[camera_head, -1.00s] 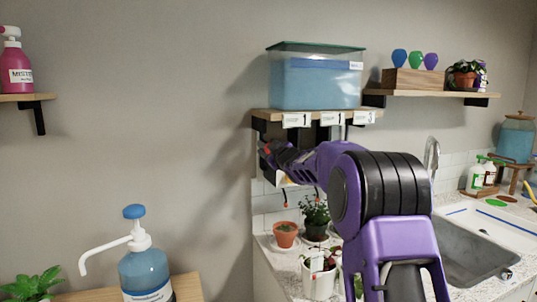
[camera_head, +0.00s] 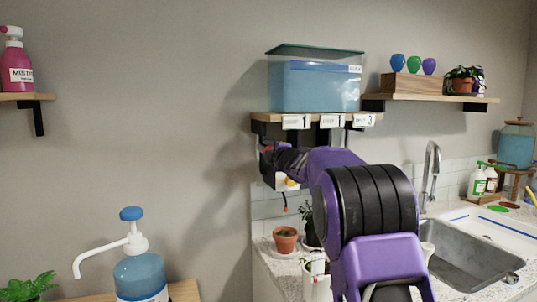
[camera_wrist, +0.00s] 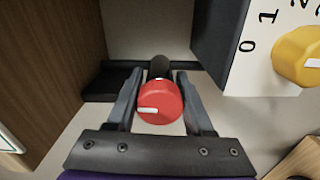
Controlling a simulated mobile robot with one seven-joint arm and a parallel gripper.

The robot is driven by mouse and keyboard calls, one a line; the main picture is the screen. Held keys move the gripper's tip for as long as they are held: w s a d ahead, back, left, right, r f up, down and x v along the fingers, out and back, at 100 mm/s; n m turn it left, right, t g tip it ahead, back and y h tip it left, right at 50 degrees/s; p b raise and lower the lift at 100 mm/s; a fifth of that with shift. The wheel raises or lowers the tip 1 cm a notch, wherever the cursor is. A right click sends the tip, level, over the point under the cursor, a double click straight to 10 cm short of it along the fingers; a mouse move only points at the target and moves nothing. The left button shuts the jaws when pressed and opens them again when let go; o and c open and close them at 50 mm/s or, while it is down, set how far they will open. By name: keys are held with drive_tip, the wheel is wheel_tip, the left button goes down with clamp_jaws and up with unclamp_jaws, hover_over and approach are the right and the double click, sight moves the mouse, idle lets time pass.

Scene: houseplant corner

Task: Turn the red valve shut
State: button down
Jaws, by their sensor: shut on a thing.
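The red valve (camera_wrist: 160,103) is a round red knob with a white mark on its face, on a black stem under the shelf. In the wrist view the white mark lies nearly level, left of the knob's centre. My gripper (camera_wrist: 160,80) has one finger on each side of the valve and is shut on it. In the head view my gripper (camera_head: 272,160) is under the front left of the shelf; my arm hides most of the valve there.
A yellow dial (camera_wrist: 300,55) on a white numbered box is close right of my gripper. A blue water tank (camera_head: 315,82) stands on the shelf (camera_head: 262,118) above. Potted plants, including a terracotta pot (camera_head: 286,240), stand on the counter below.

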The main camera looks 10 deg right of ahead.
drive_tip(key=shift+n, duration=0.6)
drive_tip(key=shift+c, duration=1.6)
unclamp_jaws()
drive_tip(key=s+d, duration=0.3)
drive_tip(key=s, duration=1.4)
drive_tip(key=shift+d, duration=0.2)
drive_tip(key=shift+s, duration=0.1)
